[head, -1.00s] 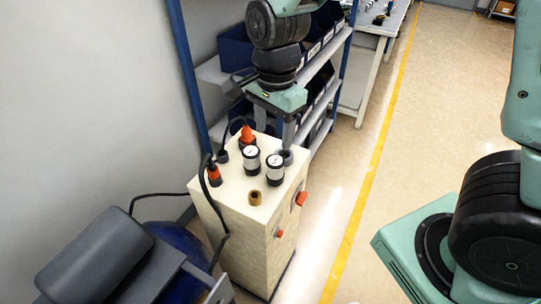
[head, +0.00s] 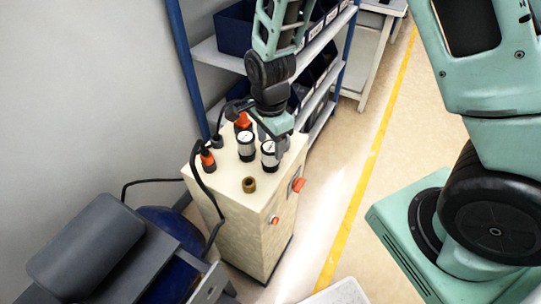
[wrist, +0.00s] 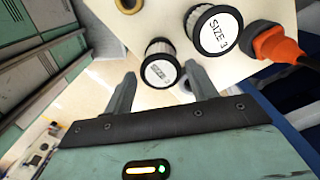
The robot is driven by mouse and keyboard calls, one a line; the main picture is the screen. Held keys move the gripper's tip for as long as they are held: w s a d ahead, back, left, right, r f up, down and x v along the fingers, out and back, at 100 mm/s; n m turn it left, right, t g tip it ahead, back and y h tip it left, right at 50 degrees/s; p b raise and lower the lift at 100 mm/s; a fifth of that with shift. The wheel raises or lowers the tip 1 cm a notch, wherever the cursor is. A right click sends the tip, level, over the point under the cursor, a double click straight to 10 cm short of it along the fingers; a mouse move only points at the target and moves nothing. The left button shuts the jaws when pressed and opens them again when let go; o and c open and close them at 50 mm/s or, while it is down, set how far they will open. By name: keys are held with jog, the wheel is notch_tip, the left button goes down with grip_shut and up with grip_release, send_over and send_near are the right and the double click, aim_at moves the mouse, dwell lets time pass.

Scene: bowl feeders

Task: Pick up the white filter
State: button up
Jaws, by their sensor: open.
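Two white filters with black rims stand upright on the beige cabinet (head: 238,218). The right one (head: 270,158) is close to my gripper (head: 275,138); the left one (head: 246,148) stands beside it. In the wrist view the near filter (wrist: 160,70), marked with a size label, shows between the lines of my open fingers (wrist: 160,76). The other filter (wrist: 212,32), labelled SIZE 3, is to its right, outside the fingers. My gripper is empty, above the cabinet's far right part. I cannot tell whether the fingers reach level with the near filter.
Orange connectors (head: 208,159) with black cables stand left and behind the filters; one (wrist: 275,45) is near in the wrist view. A brass ring (head: 249,185) sits in front. A blue shelf rack (head: 184,70) with bins stands behind.

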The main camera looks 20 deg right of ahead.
aim_at(270, 165)
jog(key=shift+d+f+p, duration=0.1)
jog(key=shift+f+p, duration=0.4)
jog(key=shift+f, duration=2.35)
jog(key=c, duration=0.9)
